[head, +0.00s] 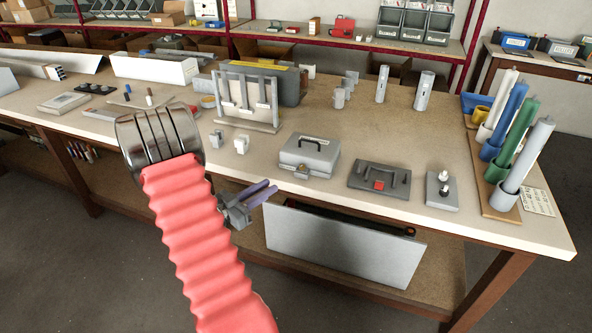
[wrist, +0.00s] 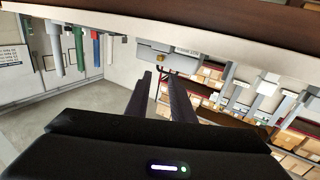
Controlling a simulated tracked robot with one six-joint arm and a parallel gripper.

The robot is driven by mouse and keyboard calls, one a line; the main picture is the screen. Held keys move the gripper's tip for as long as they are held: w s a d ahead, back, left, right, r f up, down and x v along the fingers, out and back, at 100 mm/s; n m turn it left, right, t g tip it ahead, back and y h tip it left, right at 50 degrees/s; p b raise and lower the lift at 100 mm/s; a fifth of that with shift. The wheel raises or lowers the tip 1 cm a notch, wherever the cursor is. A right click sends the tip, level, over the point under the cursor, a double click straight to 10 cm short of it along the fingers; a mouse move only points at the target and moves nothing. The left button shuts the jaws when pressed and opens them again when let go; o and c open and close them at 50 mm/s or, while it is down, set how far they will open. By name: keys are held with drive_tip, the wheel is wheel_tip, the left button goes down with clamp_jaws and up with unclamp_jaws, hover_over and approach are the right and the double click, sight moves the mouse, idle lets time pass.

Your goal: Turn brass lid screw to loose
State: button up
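A grey lidded case (head: 312,157) with a dark top handle sits near the front edge of the bench. A small tan fitting (head: 302,173) on its front may be the brass lid screw; its turn position is too small to tell. In the wrist view, a grey box (wrist: 147,53) with a small yellowish spot (wrist: 161,57) shows beyond my fingertips. My gripper (head: 268,190) is in front of the bench edge, left of and below the case, touching nothing that I can see. In the wrist view its two dark fingers (wrist: 159,80) stand apart with nothing between them.
Right of the case are a grey plate with a red button (head: 379,186) and a block with knobs (head: 442,191). White fittings (head: 241,144) stand to its left. A grey panel (head: 335,245) is under the bench edge. Coloured tubes (head: 505,125) stand far right.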

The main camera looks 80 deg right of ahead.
sight(302, 168)
drive_tip(key=x, duration=1.3)
drive_tip(key=shift+d, duration=0.2)
drive_tip(key=shift+c, duration=0.5)
clamp_jaws()
drive_tip(key=shift+d, duration=0.1)
